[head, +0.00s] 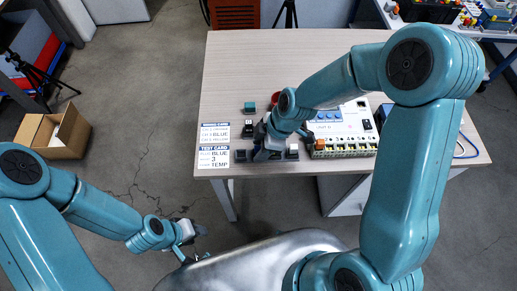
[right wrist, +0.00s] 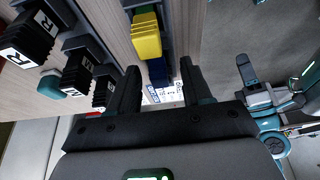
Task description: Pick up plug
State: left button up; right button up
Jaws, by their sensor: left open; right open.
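Several black plug-like blocks with white letter labels (right wrist: 28,42) stand along the left of the right wrist view. A yellow block (right wrist: 146,36) with a dark blue block (right wrist: 157,73) beside it lies ahead of the finger gap in that view. I cannot tell which one is the plug. My right gripper (right wrist: 158,84) is open and empty, its dark fingers either side of the gap. In the head view my right gripper (head: 264,152) is low over the table's front edge, among small blocks that it partly hides. My left gripper (head: 196,231) is open and empty, off the table.
The table (head: 330,45) carries two printed cards (head: 214,157) at its left, a teal block (head: 249,107), a black block (head: 247,129) and a white device with terminals (head: 345,123). A cardboard box (head: 70,133) is on the floor. The table's back is clear.

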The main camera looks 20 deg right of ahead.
grip_shut()
